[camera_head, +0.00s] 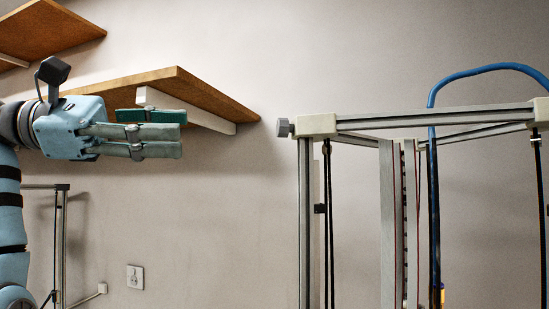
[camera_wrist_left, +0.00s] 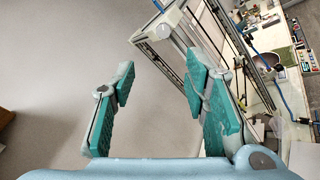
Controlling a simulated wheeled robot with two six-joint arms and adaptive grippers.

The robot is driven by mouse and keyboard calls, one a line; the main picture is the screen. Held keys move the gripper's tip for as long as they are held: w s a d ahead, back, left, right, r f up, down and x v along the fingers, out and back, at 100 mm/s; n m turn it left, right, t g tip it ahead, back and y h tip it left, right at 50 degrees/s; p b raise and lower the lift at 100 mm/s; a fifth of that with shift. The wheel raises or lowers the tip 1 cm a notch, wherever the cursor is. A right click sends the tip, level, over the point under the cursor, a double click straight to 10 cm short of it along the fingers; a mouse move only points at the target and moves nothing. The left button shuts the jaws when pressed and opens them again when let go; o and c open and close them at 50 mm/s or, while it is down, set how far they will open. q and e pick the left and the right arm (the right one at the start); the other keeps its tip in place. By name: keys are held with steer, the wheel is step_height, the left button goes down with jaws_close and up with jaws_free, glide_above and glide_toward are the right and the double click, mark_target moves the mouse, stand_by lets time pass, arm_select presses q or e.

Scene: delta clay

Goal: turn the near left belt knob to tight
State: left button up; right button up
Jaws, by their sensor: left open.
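A grey belt knob (camera_head: 283,128) sticks out to the left from the pale corner block (camera_head: 316,125) at the top left of the printer frame. My left gripper (camera_head: 182,134) comes in from the left, fingers pointing right at about the knob's height. It is open and empty, clearly apart from the knob. Its green-padded fingers (camera_wrist_left: 158,85) stand wide apart in the wrist view. My right gripper is not in view.
A wooden shelf (camera_head: 170,80) with a white bracket (camera_head: 195,113) lies behind my left gripper. A blue tube (camera_head: 433,180) arches over the frame. A wall socket (camera_head: 135,276) is low at left. Bare wall shows between gripper and knob.

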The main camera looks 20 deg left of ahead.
arm_select(q)
glide_toward(283, 128)
steer(key=w+p+x, duration=0.1)
steer(key=x, duration=0.7)
steer(key=shift+w+p, duration=0.35)
steer(key=shift+p, duration=0.05)
steer(key=shift+s+a+r, duration=0.15)
steer(key=shift+s+a, duration=0.2)
steer(key=shift+s, duration=0.05)
steer(key=shift+c, duration=0.5)
jaws_close()
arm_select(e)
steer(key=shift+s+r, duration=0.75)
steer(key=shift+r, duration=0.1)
